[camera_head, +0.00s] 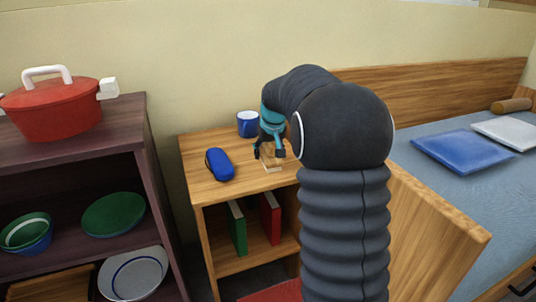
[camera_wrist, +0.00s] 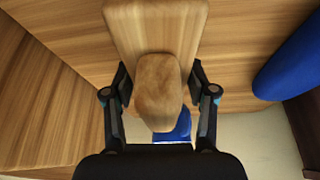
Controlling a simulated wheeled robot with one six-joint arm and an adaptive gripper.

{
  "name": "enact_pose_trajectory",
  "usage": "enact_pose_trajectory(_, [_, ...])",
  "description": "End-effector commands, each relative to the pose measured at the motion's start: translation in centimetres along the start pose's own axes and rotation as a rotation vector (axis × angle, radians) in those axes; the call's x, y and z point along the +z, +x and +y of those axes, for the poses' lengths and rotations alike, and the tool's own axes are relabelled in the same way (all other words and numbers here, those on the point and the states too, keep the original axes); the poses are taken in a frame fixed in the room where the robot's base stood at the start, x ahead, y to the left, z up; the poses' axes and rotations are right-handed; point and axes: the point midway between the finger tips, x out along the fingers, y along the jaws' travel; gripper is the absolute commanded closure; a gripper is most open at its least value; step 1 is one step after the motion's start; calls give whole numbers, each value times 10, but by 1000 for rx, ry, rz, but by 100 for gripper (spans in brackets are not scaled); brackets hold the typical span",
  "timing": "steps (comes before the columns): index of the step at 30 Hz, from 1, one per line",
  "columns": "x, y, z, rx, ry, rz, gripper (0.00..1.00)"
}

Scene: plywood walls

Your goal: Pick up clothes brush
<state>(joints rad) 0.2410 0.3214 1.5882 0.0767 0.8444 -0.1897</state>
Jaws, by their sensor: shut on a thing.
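The clothes brush (camera_head: 270,160) is a light wooden piece on the top of the small wooden cabinet (camera_head: 205,189), partly hidden by my gripper (camera_head: 270,151). In the wrist view the brush (camera_wrist: 150,25) shows as a pale flat wooden body with a rounded brown part nearer the camera. My gripper also shows in the wrist view (camera_wrist: 160,80), with its fingers on both sides of the brush, shut on it. The brush seems to be at or just above the cabinet top; I cannot tell if they touch.
A blue case (camera_head: 220,164) lies left of the brush, and a blue mug (camera_head: 247,124) stands behind. Green (camera_head: 237,228) and red (camera_head: 270,217) books stand on the shelf below. A dark shelf with a red pot (camera_head: 52,108) is at left, a bed with cushions (camera_head: 462,151) at right.

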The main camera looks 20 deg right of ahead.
Motion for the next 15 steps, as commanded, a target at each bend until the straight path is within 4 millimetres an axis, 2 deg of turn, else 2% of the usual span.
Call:
enact_pose_trajectory(8, [-2,-4,0,0,0,1,82])
enact_pose_trajectory(11, [-7,-15,0,0,0,3,82])
enact_pose_trajectory(15, [-17,-40,0,1,0,3,82])
